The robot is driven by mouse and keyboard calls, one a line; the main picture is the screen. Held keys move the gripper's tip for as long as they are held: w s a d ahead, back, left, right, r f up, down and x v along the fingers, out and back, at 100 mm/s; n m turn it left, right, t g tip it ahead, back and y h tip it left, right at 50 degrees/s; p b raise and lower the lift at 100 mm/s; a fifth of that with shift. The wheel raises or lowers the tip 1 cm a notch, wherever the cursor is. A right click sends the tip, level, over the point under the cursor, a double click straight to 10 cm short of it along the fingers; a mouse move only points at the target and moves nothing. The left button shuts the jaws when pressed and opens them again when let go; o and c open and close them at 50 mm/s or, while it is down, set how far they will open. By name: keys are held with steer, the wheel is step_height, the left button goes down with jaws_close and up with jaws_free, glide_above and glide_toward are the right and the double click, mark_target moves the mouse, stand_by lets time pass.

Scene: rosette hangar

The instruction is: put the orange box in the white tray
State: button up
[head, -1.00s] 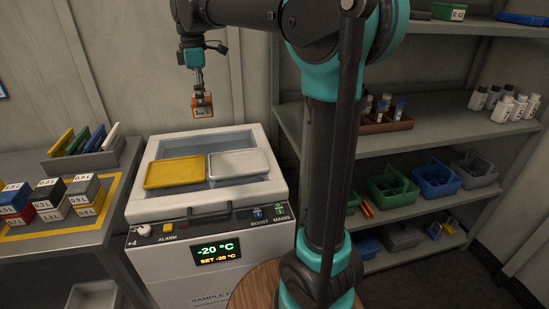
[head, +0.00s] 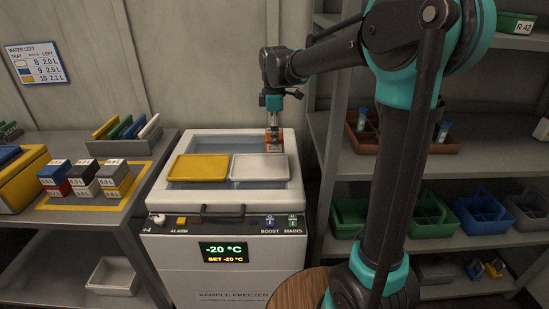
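The orange box (head: 274,146) hangs below my gripper (head: 274,128), which looks shut on it. The box overlaps the back right part of the white tray (head: 259,172) in the picture. I cannot tell whether it touches the tray or is a little above it. The white tray lies on the right side of the open top of the sample freezer (head: 222,250). A yellow tray (head: 198,168) lies beside it on the left. The fingertips are small and partly hidden by the box.
A bench at left holds several labelled boxes on a yellow-edged mat (head: 132,192) and a grey rack (head: 118,148) of coloured plates. Shelves at right hold a brown crate (head: 445,146) and green and blue baskets (head: 472,212). A wall sign (head: 36,62) hangs at left.

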steer(key=shift+f, duration=4.35)
steer(key=o, duration=1.3)
steer(key=shift+f, duration=0.15)
step_height(320, 180, up, 12)
steer(key=shift+r, duration=0.2)
